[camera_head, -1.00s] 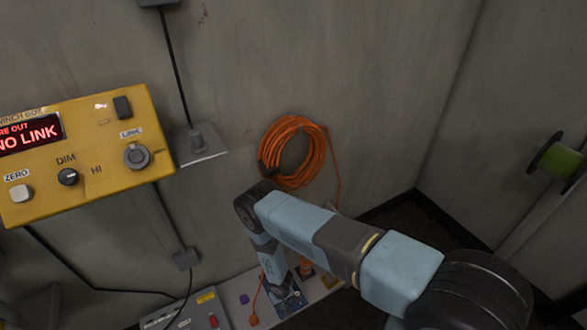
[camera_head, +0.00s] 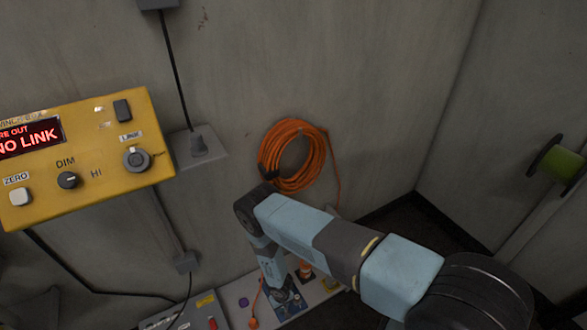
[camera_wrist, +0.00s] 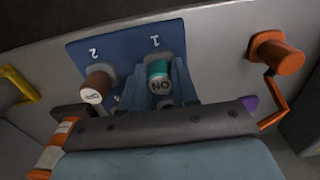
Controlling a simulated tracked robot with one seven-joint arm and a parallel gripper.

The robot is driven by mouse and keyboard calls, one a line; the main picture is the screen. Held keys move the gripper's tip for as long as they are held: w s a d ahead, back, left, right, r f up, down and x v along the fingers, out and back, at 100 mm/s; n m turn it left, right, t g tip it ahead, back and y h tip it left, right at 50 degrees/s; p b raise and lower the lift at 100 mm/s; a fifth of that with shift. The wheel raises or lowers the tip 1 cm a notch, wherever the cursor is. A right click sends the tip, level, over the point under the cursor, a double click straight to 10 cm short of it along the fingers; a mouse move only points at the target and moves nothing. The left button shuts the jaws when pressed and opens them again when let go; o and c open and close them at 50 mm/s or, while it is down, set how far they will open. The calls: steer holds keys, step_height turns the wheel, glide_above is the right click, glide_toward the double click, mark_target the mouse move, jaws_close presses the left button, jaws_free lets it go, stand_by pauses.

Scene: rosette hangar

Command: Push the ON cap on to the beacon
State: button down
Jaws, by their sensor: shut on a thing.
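The ON cap (camera_wrist: 159,80), a teal cylinder with a grey end face reading ON, stands at the spot marked 1 on a blue plate (camera_wrist: 112,45) in the wrist view. My gripper (camera_wrist: 158,88) has one blue-grey finger on each side of the cap and is shut on it. A brown-orange cap (camera_wrist: 97,86) with a pale lettered end stands at spot 2, just left of the fingers. In the head view my gripper (camera_head: 284,300) is low over the bench and the ON cap is too small to make out. I cannot tell which object is the beacon.
An orange cylinder (camera_wrist: 277,55) with an orange cord stands right of the plate. An orange-and-white striped object (camera_wrist: 55,145) is at lower left, a yellow handle (camera_wrist: 18,88) at far left. A yellow winch box (camera_head: 95,185) and an orange cable coil (camera_head: 300,155) are on the wall.

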steer(key=shift+r, duration=0.15)
steer(key=shift+r, duration=2.85)
steer(key=w+d+r+m, duration=0.3)
steer(key=w+r, duration=0.2)
steer(key=w, duration=0.4)
steer(key=m, duration=0.3)
glide_toward(306, 263)
steer(key=shift+f, duration=2.8)
steer(key=shift+f, duration=0.5)
